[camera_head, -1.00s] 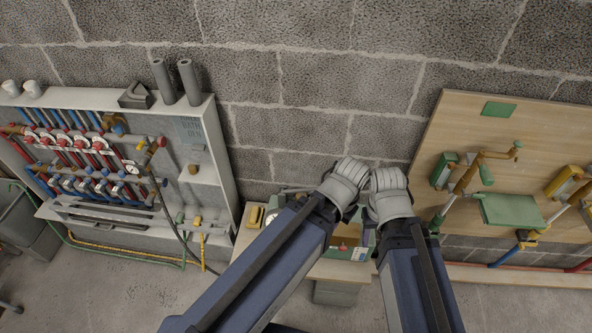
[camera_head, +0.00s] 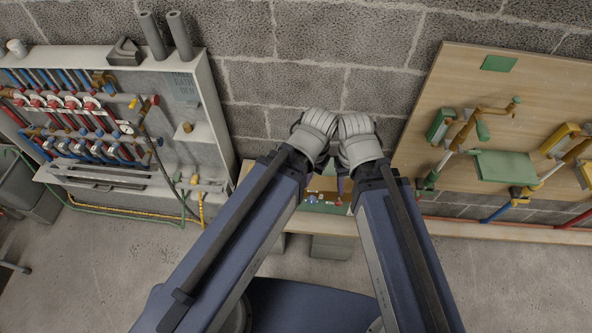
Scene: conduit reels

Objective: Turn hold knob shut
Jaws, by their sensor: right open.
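No hold knob can be picked out with certainty. On the low bench in the middle, a green unit (camera_head: 322,208) with small red and blue parts shows between my forearms and is partly hidden by them. My two arms reach forward over this bench, with their pale wrists side by side. My right gripper (camera_head: 343,178) points down below its wrist, just above the bench. It is open, and nothing shows in it. My left gripper is hidden behind its own wrist and forearm.
A white wall cabinet (camera_head: 222,105) with red and blue pipes and valves stands at the left. A wooden panel (camera_head: 460,75) with green and yellow fittings stands at the right. A grey block wall is behind. The floor (camera_head: 105,275) at the left front has free room.

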